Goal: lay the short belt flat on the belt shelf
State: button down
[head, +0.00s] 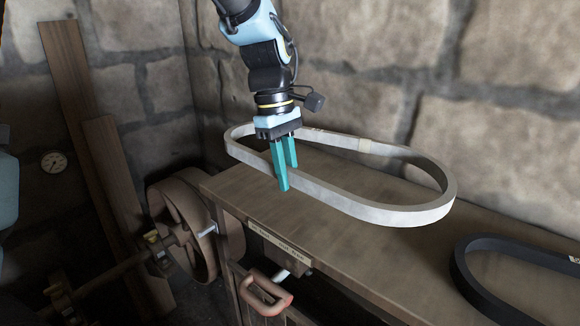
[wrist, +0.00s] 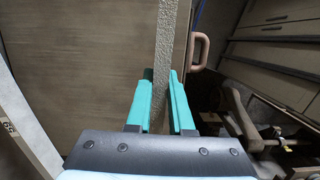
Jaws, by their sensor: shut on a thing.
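A pale grey belt (head: 385,213), a long rounded loop standing on its edge, lies about level over the wooden shelf top (head: 330,232). My gripper (head: 283,178) points down and is shut on the belt's near side, left of its middle. In the wrist view, my gripper (wrist: 162,90) has a teal finger on each side of the belt strip (wrist: 162,45). The belt's far side (wrist: 35,125) shows at the left there. A small gap under the belt seems likely, but I cannot tell for sure whether it touches the wood.
A dark belt (head: 463,280) lies on the shelf at the right, cut off by the frame. A stone wall (head: 370,60) stands behind. A reddish handle (head: 265,291) juts from the front, and a large pulley wheel (head: 185,228) stands left of the shelf.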

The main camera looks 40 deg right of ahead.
aim_at(288, 220)
jog(key=shift+x, duration=0.8)
notch_tip(288, 220, down, 5)
jog(key=b, duration=0.4)
jog(key=shift+w+b, duration=0.15)
jog(key=shift+b, duration=0.2)
jog(key=shift+f, duration=0.65)
jog(key=shift+a+f+b, duration=0.15)
jog(key=shift+f+b, duration=0.1)
jog(key=shift+b, duration=0.1)
jog(key=shift+f, duration=0.1)
